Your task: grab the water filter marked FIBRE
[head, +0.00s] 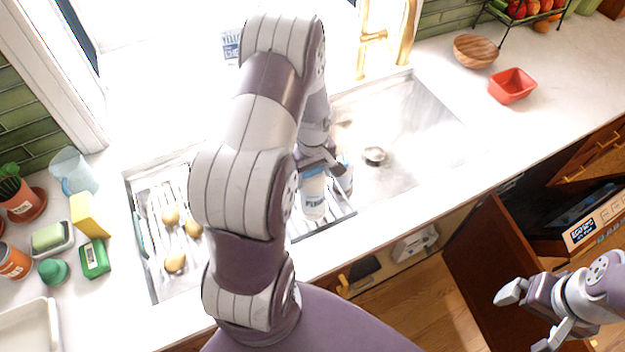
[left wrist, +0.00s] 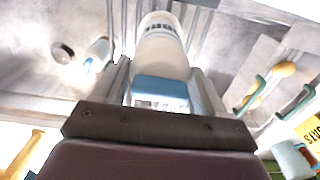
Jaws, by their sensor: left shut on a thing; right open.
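The water filter marked FIBRE (head: 313,199) is a white cylinder with a blue cap and dark lettering, partly readable in the head view. It is in the sink area, below my left gripper (head: 322,172). In the left wrist view the filter (left wrist: 162,48) stands between the two fingers, its blue cap nearest the palm. My left gripper is shut on it. A second white and blue bottle (left wrist: 98,50) lies to its left in the left wrist view; its label is unreadable. My right gripper (head: 530,318) is open and empty at the lower right.
The sink basin (head: 415,140) has a drain (head: 375,156). A rack on the left holds several potatoes (head: 171,215). A gold faucet (head: 405,35) stands behind. An open cabinet door (head: 495,270) is below the counter, near my right gripper.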

